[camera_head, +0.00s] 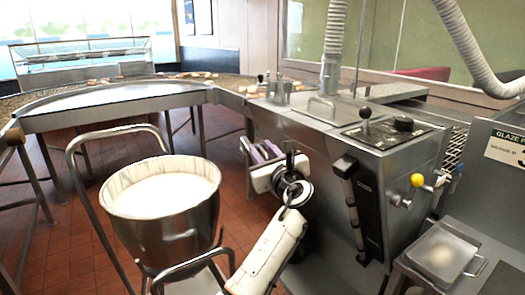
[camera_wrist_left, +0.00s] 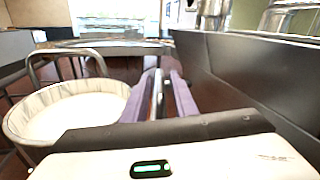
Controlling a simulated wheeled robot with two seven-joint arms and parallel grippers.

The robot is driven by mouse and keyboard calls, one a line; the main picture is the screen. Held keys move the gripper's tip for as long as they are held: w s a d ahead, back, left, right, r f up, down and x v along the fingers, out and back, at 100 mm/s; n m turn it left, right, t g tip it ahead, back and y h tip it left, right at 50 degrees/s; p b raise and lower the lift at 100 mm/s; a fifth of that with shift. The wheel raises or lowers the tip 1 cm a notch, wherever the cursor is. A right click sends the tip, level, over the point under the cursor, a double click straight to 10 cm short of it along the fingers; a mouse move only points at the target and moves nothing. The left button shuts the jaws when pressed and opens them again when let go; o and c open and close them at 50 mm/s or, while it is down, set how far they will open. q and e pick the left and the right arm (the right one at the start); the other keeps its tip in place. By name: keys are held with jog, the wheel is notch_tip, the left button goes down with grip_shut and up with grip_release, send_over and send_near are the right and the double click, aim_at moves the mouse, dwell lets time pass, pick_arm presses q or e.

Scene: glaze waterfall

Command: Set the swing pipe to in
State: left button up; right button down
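My left gripper (camera_head: 262,150) reaches to the left side of the steel glazing machine (camera_head: 330,130), its two purple fingers apart. In the left wrist view the fingers of my left gripper (camera_wrist_left: 160,85) point forward with a gap between them. A shiny thin metal bar (camera_wrist_left: 157,92) shows in that gap; I cannot tell whether it belongs to the swing pipe or is touched. I cannot make out the swing pipe for certain in the head view; my gripper and wrist cover part of the machine's side. My right gripper is not in view.
A steel bowl of white glaze (camera_head: 165,190) on a handled trolley stands left of my arm. A curved conveyor (camera_head: 120,95) runs behind. A tray (camera_head: 440,252) sits lower right.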

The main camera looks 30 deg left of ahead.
pick_arm(q)
grip_shut()
jog(key=shift+d, duration=0.1)
dwell(1.3)
